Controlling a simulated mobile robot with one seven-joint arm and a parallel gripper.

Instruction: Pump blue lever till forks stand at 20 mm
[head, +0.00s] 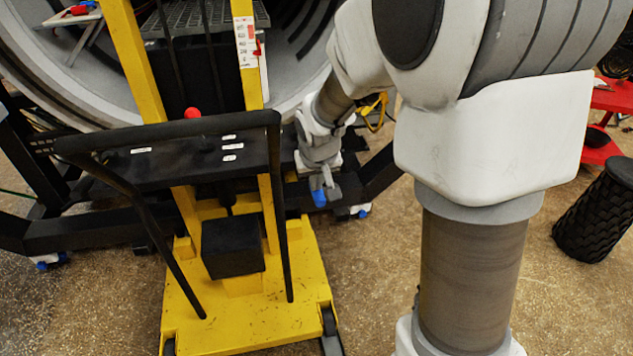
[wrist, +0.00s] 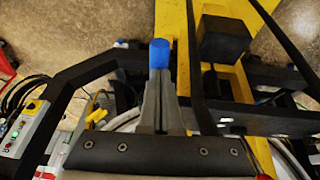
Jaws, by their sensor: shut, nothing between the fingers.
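The yellow hand lift (head: 230,310) stands in front of the round furnace opening, with a black push handle. Its white scale plate (head: 246,42) is on the right mast post beside a small red pointer (head: 258,48); the reading is too small to tell. My gripper (head: 321,190) is shut, pointing down to the right of the mast. In the wrist view its grey fingers (wrist: 158,105) are together. A blue piece (wrist: 159,54) shows right at their tips; I cannot tell whether it is the lever's end or the fingertips. No lever shaft is clearly visible. The fork height cannot be read.
A black frame (head: 90,235) on blue casters runs behind the lift. A red-knobbed rod (head: 192,112) stands by the handle. A button box (wrist: 20,130) is at the wrist view's left. A black ribbed cylinder (head: 600,212) stands at right. Floor is bare at lower left.

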